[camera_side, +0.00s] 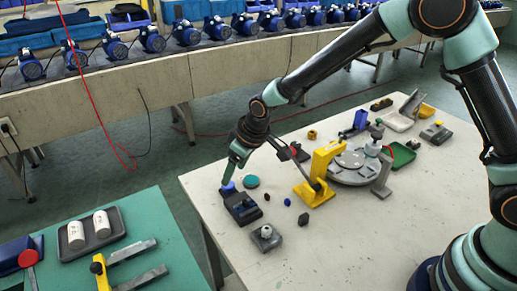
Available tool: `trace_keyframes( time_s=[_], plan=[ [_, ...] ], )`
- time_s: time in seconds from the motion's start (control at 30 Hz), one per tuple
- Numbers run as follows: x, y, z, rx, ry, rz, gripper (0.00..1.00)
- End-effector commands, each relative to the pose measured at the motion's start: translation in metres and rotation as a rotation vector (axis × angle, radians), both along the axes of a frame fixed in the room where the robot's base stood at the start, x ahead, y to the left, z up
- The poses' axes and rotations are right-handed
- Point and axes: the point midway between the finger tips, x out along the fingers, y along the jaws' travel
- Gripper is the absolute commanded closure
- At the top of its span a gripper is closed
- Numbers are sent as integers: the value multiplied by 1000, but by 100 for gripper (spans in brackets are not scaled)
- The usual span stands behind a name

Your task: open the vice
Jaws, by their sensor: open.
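My gripper (262,168) is over the left part of the pale table, its jaws spread wide with nothing seen between them. Its teal finger points down at a small blue piece (227,188) on the back left of a dark block (243,210). I cannot tell whether the fingertip touches the blue piece. The dark block with its blue piece may be the vice; its jaws are too small to make out. The darker finger reaches out to the right, above the table.
A yellow press-like device (318,178) and a grey round turntable (352,168) stand right of the block. A small grey block with a pale knob (266,238) is in front. A teal disc (251,182) lies behind. The pale table's (340,255) front is clear.

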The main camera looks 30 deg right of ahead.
Motion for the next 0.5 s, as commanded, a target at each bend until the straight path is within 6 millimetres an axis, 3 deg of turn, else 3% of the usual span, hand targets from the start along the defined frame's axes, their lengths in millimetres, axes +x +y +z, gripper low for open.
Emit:
trace_keyframes(
  time_s=[0.2, 0.5],
  plan=[
    [10, 5, -32, 0, 3, 0, 29],
    [18, 9, -50, 1, 0, 0, 29]
  ],
)
